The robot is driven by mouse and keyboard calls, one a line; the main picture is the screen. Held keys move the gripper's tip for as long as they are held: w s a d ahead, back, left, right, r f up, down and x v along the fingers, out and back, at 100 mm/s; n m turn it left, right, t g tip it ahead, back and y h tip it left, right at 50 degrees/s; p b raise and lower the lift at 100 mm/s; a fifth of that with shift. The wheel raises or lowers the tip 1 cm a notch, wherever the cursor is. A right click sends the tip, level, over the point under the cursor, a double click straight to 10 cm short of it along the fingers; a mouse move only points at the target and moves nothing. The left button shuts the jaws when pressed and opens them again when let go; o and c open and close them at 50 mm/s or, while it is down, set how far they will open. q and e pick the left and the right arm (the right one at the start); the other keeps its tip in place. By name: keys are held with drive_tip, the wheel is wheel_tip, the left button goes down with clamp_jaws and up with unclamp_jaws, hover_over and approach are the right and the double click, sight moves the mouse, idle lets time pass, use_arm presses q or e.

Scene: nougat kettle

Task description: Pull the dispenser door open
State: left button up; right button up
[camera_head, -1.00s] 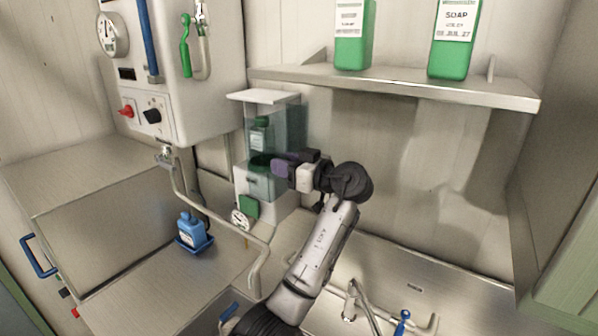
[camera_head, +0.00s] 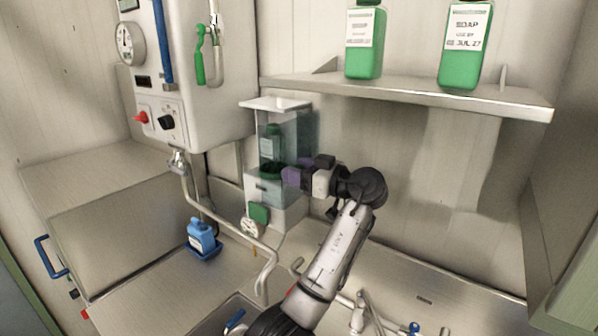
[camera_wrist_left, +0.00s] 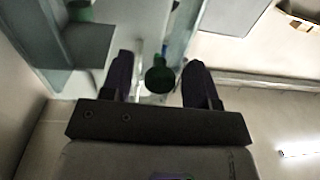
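The dispenser (camera_head: 276,104) is a pale box with a white top against the back wall, holding a green bottle (camera_head: 270,143). Its door (camera_head: 301,130) is a see-through teal panel on the right side of the front; I cannot tell how far it stands ajar. My left gripper (camera_head: 291,175) is at the door's lower part. In the left wrist view, its two dark purple fingers (camera_wrist_left: 160,88) are apart, on either side of a round green knob (camera_wrist_left: 159,78). Gaps show between the knob and both fingers. My right gripper is not in view.
A steel shelf (camera_head: 420,96) with green soap bottles (camera_head: 466,48) is above and right of the arm. A wall unit (camera_head: 190,110) and bent pipe (camera_head: 225,224) are left. A tap (camera_head: 357,320) is at the front.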

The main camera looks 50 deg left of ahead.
use_arm(q)
drive_tip(key=shift+d, duration=0.1)
drive_tip(key=b+v, duration=0.2)
drive_tip(key=v, duration=1.1)
drive_tip(key=shift+d, duration=0.35)
drive_tip(key=shift+w, duration=0.1)
